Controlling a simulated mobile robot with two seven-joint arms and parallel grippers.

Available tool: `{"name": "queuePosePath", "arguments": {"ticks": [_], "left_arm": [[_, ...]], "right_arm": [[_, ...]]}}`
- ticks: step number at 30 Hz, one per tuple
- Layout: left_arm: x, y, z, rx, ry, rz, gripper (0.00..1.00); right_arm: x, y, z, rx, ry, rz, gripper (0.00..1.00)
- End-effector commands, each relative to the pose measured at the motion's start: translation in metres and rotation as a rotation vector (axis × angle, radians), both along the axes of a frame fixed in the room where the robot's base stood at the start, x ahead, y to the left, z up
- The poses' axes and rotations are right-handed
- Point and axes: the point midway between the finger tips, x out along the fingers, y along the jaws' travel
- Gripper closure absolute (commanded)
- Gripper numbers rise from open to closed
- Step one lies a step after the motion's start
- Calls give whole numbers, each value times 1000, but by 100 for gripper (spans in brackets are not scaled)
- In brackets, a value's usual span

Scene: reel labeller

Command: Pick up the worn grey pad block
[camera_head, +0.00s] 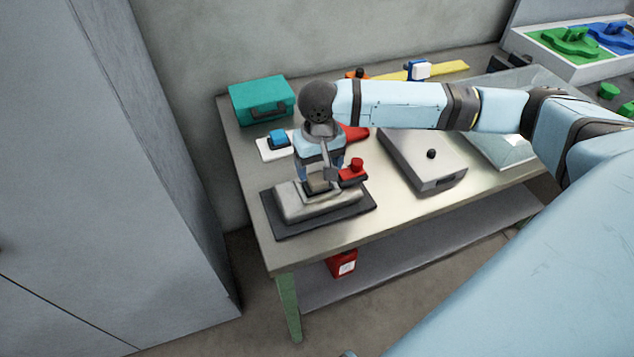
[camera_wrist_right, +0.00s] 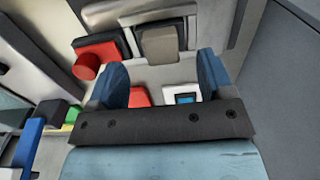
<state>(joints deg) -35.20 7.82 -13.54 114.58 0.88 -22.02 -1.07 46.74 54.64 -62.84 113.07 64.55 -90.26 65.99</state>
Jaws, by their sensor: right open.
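The worn grey pad block (camera_head: 318,186) sits on the grey metal labeller (camera_head: 290,207), which stands on a dark mat (camera_head: 348,221) at the table's near left corner. My right gripper (camera_head: 320,169) points down just above the block, open and empty. In the right wrist view the block (camera_wrist_right: 160,44) lies ahead of the gap between the two blue fingers (camera_wrist_right: 162,76), with room on both sides. I cannot tell whether any finger touches it. My left gripper is out of view.
A red-knobbed part (camera_head: 354,171) sits right beside the block, also seen in the wrist view (camera_wrist_right: 90,62). A teal case (camera_head: 262,101), a white-and-blue item (camera_head: 278,140) and a grey box with a black knob (camera_head: 424,160) stand around. Bare table lies in front of the box.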

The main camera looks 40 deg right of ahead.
Motion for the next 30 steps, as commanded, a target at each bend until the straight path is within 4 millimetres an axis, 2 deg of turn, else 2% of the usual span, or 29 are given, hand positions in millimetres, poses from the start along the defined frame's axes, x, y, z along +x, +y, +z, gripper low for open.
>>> {"name": "queuePosePath", "arguments": {"ticks": [8,12,20,21,25,30], "left_arm": [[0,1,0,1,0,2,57],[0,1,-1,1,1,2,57],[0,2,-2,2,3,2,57],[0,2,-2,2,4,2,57],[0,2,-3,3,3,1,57],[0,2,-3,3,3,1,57]], "right_arm": [[11,-3,-33,-2,1,-2,26],[9,-3,-50,-1,1,0,26],[9,-3,-53,1,0,1,26],[9,-3,-53,1,0,1,30],[9,-3,-53,1,0,1,59],[9,-3,-53,1,-1,0,60]]}}
